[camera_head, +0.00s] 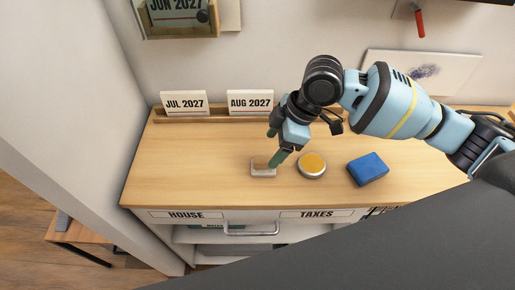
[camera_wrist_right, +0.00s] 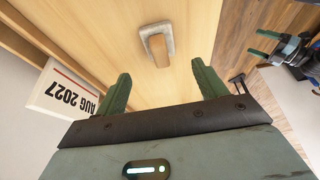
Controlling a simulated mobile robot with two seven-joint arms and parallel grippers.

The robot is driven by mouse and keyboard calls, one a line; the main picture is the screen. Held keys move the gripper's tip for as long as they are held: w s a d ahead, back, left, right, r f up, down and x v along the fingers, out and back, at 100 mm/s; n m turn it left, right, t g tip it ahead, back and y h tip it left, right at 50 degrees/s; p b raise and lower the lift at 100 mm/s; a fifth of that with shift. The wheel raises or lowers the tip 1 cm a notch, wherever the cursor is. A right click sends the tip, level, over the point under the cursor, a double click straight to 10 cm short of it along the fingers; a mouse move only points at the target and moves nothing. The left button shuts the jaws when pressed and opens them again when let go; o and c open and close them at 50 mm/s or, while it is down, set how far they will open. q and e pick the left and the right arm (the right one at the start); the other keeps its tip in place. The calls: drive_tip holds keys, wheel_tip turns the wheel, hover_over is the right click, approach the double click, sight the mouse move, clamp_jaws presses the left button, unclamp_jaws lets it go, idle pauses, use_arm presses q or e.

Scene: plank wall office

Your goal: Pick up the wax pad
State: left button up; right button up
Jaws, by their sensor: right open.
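Three small things lie on the wooden desktop, and I cannot tell for certain which is the wax pad. One is a round tin (camera_head: 312,163) with a grey rim and a yellow-orange face. Left of it is a pale grey block with a tan strip (camera_head: 263,172), also in the right wrist view (camera_wrist_right: 143,32). On the right is a blue block (camera_head: 368,168). My right gripper (camera_head: 276,160) is open and empty, over the grey block's right side and left of the tin. In the wrist view the grey block lies beyond the fingertips (camera_wrist_right: 159,77), apart from them. My left gripper (camera_wrist_right: 262,44) shows small at the right.
Calendar cards JUL 2027 (camera_head: 185,103) and AUG 2027 (camera_head: 250,102) stand on a wooden ledge at the back. Drawers labelled HOUSE (camera_head: 186,215) and TAXES (camera_head: 309,214) are below the front edge. The desktop's left part is clear. A wall stands close on the left.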

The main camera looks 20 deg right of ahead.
sight(266, 159)
drive_tip(key=shift+s, duration=0.1)
drive_tip(key=shift+s+a+f, duration=0.1)
drive_tip(key=shift+s+f, duration=0.1)
drive_tip(key=shift+a+f, duration=0.15)
drive_tip(key=shift+f, duration=0.2)
drive_tip(key=shift+a+f, duration=0.15)
drive_tip(key=shift+f, duration=0.25)
drive_tip(key=shift+w+a+f, duration=0.15)
drive_tip(key=shift+w+f, duration=0.05)
drive_tip(key=shift+f, duration=0.25)
drive_tip(key=shift+x, duration=2.35)
use_arm(q)
drive_tip(key=shift+s+f+g, duration=0.15)
drive_tip(key=shift+s+f, duration=0.15)
drive_tip(key=shift+s, duration=0.35)
drive_tip(key=shift+s+f+g, duration=0.15)
drive_tip(key=shift+s+f, duration=0.15)
drive_tip(key=shift+s, duration=0.3)
use_arm(e)
drive_tip(key=shift+w, duration=0.1)
drive_tip(key=shift+c, duration=0.3)
drive_tip(key=c, duration=1)
